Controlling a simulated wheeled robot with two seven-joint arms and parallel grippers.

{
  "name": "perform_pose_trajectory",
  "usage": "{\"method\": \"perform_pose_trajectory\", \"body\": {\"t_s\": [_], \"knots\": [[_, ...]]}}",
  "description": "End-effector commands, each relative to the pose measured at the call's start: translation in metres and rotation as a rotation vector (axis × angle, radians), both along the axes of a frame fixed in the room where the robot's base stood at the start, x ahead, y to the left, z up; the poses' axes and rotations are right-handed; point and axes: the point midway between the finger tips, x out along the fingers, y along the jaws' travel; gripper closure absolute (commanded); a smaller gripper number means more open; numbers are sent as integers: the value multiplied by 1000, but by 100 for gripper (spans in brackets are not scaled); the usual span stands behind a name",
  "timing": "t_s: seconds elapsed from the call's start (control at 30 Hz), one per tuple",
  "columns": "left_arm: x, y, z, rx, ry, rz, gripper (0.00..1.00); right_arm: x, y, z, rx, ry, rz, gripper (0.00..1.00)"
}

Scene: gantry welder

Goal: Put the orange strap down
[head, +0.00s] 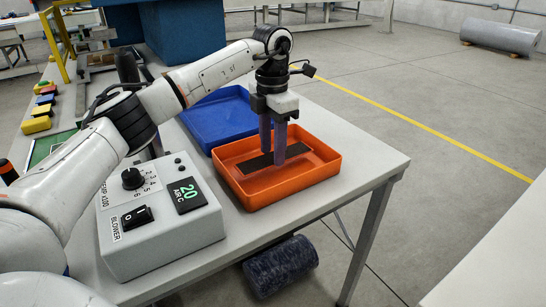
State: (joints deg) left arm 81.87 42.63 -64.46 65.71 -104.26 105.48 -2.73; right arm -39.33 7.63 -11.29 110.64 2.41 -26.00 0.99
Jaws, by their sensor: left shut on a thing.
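My left gripper (272,157) points straight down over the orange tray (236,188), with its purple fingers reaching inside the rim. It is shut on a thin dark strip (297,151), which runs lengthwise between the fingertips, low in the tray. I cannot tell whether the strip touches the tray floor. No strap that is clearly orange shows apart from the tray. My right gripper is not in view.
A blue tray (222,117) sits behind the orange one on the grey table (345,133). A grey control box (168,228) stands at the front left. Coloured blocks (41,107) lie far left. A dark roll (280,266) is below the table. The table's right end is clear.

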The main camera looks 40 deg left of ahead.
Motion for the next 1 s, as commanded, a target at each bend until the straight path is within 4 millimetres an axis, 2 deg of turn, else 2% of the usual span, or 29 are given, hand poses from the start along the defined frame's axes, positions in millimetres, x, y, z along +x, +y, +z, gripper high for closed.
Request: {"method": "perform_pose_trajectory", "body": {"t_s": [0.2, 0.53, 0.57, 0.63, 1.0], "knots": [[-1, 0, -29, 0, 2, 0, 83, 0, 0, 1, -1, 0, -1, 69], [0, 0, -32, 0, 1, 0, 83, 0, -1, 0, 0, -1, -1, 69], [0, 0, -32, 0, 1, 0, 57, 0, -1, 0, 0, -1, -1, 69], [0, 0, -32, 0, 1, -1, 45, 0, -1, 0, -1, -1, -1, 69], [0, 0, -27, 0, -1, -1, 43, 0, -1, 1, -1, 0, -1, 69]]}}
